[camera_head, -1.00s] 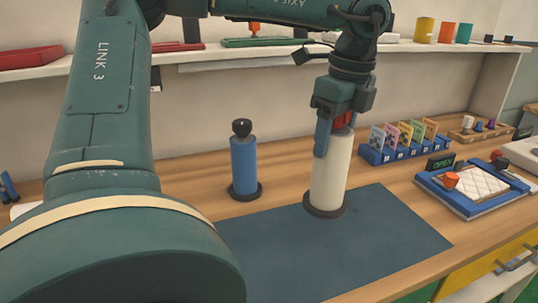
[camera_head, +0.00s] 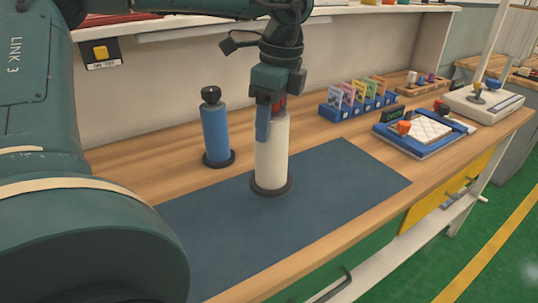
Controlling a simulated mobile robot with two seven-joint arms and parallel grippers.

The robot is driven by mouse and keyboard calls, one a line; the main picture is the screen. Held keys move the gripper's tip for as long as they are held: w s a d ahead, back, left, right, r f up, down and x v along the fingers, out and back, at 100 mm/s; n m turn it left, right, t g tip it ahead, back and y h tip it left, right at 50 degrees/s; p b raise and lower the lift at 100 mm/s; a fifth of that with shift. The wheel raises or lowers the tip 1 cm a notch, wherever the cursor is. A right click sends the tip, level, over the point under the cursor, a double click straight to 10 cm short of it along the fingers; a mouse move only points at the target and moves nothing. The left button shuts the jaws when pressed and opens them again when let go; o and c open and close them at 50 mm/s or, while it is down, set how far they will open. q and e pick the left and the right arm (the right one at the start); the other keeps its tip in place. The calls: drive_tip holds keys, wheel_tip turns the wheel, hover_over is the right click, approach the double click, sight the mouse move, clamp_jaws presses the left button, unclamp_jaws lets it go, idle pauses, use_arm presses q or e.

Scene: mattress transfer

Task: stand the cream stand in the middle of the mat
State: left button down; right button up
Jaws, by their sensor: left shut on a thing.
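The cream stand (camera_head: 271,156) is a tall cream cylinder with a dark round base and a red top part. It is upright at the back part of the dark blue mat (camera_head: 330,200), left of the mat's right end. I cannot tell whether its base touches the mat. My left gripper (camera_head: 270,112) comes down from above and is shut on the stand's red top. One blue finger hangs down in front of the stand's upper side. My arm hides the mat's left part. My right gripper is not in view.
A blue stand (camera_head: 216,135) with a black knob stands behind the mat, left of the cream stand. A blue card rack (camera_head: 355,106) and a blue-framed tray (camera_head: 421,133) lie to the right. The mat's right half is clear.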

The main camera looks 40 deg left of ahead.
sight(271, 147)
use_arm(q)
drive_tip(key=shift+f, duration=3)
drive_tip(key=shift+f, duration=0.1)
drive_tip(key=c, duration=0.9)
unclamp_jaws()
drive_tip(key=shift+f, duration=0.2)
drive_tip(key=o, duration=0.5)
drive_tip(key=shift+r, duration=0.1)
drive_tip(key=shift+c, duration=0.2)
drive_tip(key=r, duration=0.4)
drive_tip(key=d+r, duration=0.1)
drive_tip(key=r, duration=0.7)
drive_tip(key=shift+w+d+r, duration=0.15)
drive_tip(key=shift+w+d, duration=0.05)
drive_tip(key=shift+d, duration=0.05)
